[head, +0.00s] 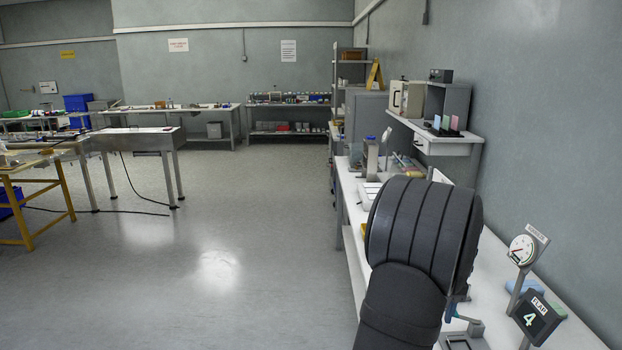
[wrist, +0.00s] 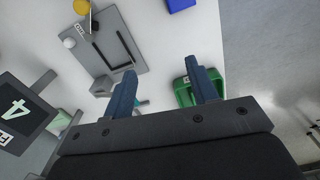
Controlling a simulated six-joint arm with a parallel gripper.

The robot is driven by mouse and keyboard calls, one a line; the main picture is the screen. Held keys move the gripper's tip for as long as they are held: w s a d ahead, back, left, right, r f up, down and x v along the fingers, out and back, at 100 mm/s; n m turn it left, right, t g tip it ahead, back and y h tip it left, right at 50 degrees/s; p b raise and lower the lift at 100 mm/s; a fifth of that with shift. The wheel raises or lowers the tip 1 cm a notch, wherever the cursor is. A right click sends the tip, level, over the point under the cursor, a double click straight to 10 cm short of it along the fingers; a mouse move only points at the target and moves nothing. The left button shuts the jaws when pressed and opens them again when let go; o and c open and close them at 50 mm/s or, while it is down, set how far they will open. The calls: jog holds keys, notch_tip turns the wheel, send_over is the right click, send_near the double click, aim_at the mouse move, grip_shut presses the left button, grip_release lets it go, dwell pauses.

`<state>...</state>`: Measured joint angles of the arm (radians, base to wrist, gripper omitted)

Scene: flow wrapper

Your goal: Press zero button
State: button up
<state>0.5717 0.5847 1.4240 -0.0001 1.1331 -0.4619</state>
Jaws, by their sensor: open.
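No button can be read as the zero button; the small labels in the wrist view are too small to read. A green box-like thing (wrist: 183,93) with a small label sits behind the right finger. My gripper (wrist: 160,65) is open and empty, its two blue fingers apart above the bench. In the head view my dark arm hides most of the gripper.
A dark display showing 4 (head: 538,316) stands at the bench's right; it also shows in the wrist view (wrist: 20,112). A round dial gauge (head: 522,250) stands behind it. A blue block (wrist: 180,4) lies on the white bench (head: 490,291). The floor left of the bench is clear.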

grip_shut()
dwell(1.3)
